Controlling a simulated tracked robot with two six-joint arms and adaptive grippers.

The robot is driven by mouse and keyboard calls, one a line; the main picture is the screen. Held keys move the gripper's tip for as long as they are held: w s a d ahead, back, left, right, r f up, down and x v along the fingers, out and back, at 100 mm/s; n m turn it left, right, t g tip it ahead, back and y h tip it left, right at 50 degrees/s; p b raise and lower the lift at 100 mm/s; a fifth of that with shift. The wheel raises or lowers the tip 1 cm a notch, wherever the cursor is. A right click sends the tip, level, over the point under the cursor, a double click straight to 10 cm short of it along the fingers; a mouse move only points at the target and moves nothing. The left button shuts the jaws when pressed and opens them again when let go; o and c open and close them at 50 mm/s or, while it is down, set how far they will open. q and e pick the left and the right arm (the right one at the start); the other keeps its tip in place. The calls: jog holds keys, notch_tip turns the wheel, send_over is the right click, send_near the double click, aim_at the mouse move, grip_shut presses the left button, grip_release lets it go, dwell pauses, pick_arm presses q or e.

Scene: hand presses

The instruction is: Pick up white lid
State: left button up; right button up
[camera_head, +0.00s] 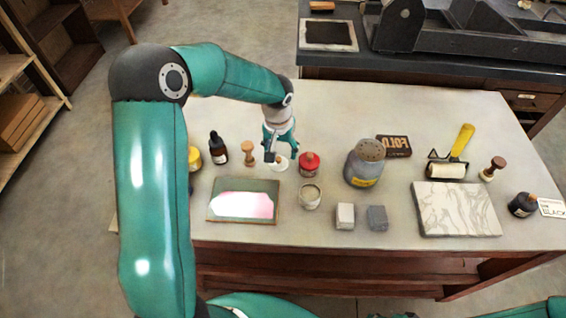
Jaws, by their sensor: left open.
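The white lid (280,164) lies on the table, a small pale round piece partly covered by my left gripper. My left gripper (280,153) is open and points down right over the lid, its fingers close to it. I cannot tell whether the fingers touch the lid. An open jar (310,198) with pale contents stands just in front and to the right of the lid. My right gripper is out of view.
A red-topped jar (309,165) stands close right of the lid. A wooden-handled stamp (248,153) and a dark dropper bottle (218,148) stand to the left. A framed plate (243,201) lies in front. A grey shaker (364,164) stands farther right. The table's back middle is clear.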

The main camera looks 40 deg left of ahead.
aim_at(279, 159)
pick_arm(q)
jog(key=f, duration=0.1)
jog(key=f+p, duration=0.1)
jog(key=f, duration=0.1)
jog(key=shift+a+f, duration=0.3)
jog(key=shift+a, duration=0.05)
jog(key=shift+w+f, duration=0.1)
jog(key=shift+f, duration=0.45)
jog(key=c, duration=1.1)
